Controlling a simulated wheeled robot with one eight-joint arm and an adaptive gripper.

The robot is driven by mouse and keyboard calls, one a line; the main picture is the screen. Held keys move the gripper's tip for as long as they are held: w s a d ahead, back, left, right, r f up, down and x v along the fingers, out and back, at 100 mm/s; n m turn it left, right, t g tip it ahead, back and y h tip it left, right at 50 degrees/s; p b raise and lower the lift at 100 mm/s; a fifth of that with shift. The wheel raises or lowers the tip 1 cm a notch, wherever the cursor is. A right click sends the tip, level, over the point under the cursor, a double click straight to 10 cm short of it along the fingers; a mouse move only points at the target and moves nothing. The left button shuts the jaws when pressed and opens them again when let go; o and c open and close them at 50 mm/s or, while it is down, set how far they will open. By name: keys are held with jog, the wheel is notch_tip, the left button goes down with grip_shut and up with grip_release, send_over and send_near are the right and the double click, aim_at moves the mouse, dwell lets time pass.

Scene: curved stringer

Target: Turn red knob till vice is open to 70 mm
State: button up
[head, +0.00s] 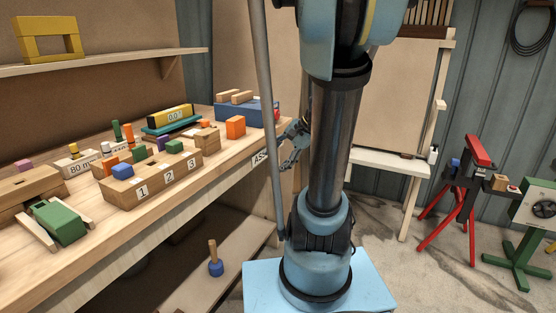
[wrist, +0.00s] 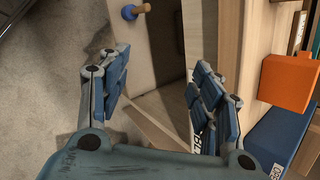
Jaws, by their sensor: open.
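A red tripod stand (head: 470,180) is at the far right of the head view, with a dark, vice-like bar across it. A small red piece (head: 513,188), possibly the red knob, shows at the right end beside a wooden block (head: 497,183); it is too small to be sure. The jaw gap cannot be read. My gripper (head: 293,146) is at the workbench's right end, well left of the stand. In the wrist view my gripper (wrist: 162,68) has its fingers spread with nothing between them. Neither vice nor knob shows there.
The workbench (head: 190,200) on the left carries blocks and a numbered wooden holder (head: 145,190). An orange block (wrist: 288,82) and blue block (wrist: 285,140) are right of my fingers in the wrist view. A green stand (head: 520,262) is beside the red one. Floor between is open.

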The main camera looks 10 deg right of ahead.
jog(key=shift+s, duration=0.15)
jog(key=m+t+y, duration=0.8)
jog(key=m, duration=0.7)
send_near(278, 114)
jog(key=x, duration=0.9)
jog(key=shift+w+a+f, duration=0.1)
jog(key=shift+w+a, duration=0.15)
jog(key=shift+w, duration=0.05)
jog(key=c, duration=1.1)
